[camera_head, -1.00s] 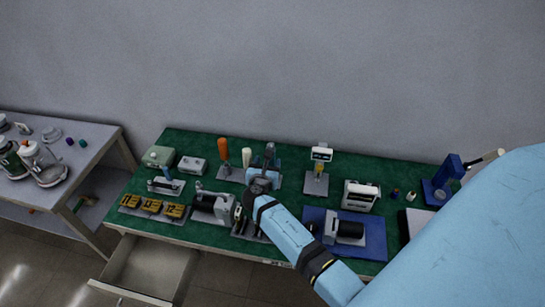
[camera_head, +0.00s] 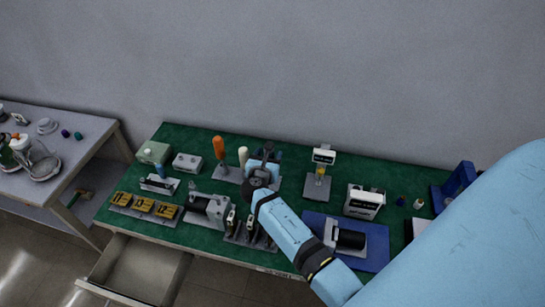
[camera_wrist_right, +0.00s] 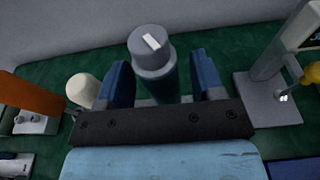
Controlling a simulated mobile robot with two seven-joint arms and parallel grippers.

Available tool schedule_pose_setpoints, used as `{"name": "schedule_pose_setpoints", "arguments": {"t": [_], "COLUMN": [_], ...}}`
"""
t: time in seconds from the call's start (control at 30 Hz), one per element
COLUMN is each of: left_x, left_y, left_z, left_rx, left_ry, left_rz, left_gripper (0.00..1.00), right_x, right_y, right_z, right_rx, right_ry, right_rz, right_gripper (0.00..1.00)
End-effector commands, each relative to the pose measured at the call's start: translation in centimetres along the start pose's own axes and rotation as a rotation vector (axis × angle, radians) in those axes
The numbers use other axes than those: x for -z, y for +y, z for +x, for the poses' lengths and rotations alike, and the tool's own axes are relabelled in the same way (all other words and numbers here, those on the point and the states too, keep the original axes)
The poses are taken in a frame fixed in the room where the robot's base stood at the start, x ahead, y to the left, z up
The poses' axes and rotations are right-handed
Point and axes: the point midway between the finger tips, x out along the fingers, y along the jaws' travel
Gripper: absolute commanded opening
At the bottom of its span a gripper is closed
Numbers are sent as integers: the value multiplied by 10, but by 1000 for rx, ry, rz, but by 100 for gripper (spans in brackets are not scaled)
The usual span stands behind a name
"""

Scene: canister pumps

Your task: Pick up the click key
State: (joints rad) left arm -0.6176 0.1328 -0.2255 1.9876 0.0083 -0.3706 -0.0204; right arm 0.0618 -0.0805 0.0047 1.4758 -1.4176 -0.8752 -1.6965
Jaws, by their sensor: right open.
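A grey-topped cylinder with a white mark on its cap, probably the click key, stands upright in the right wrist view (camera_wrist_right: 152,52). Its lower part is blue-grey. In the head view its dark top (camera_head: 268,148) shows beyond my right gripper, in line with an orange handle and a cream handle. My right gripper (camera_head: 264,165) reaches over the bench with its fingers pointing at it. In the right wrist view my right gripper (camera_wrist_right: 165,85) is open, one blue finger on each side of the cylinder, with gaps visible. The cylinder's lower end is hidden behind the gripper. My left gripper is out of view.
The orange handle (camera_head: 218,147) and cream handle (camera_head: 243,156) stand close on the left. A stand with a white head (camera_head: 323,157) is on the right. A pump (camera_head: 350,240) lies on a blue mat (camera_head: 378,251). An open drawer (camera_head: 135,270) juts out in front.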

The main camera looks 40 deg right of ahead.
Motion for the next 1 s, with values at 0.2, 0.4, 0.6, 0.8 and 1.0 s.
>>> {"name": "schedule_pose_setpoints", "arguments": {"t": [0.2,0.4,0.6,0.8,1.0], "left_x": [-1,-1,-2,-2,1], "left_y": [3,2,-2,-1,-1], "left_z": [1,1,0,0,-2], "left_rx": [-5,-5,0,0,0], "left_ry": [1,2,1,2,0], "left_rz": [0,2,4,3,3], "left_gripper": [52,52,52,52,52], "right_x": [2,2,2,2,-3], "right_y": [2,2,2,2,1], "right_z": [-2,-2,-2,-2,-1], "right_rx": [1,0,0,1,0], "right_ry": [0,0,0,0,0], "right_rz": [0,0,0,0,-1], "right_gripper": [61,54,8,4,4]}}
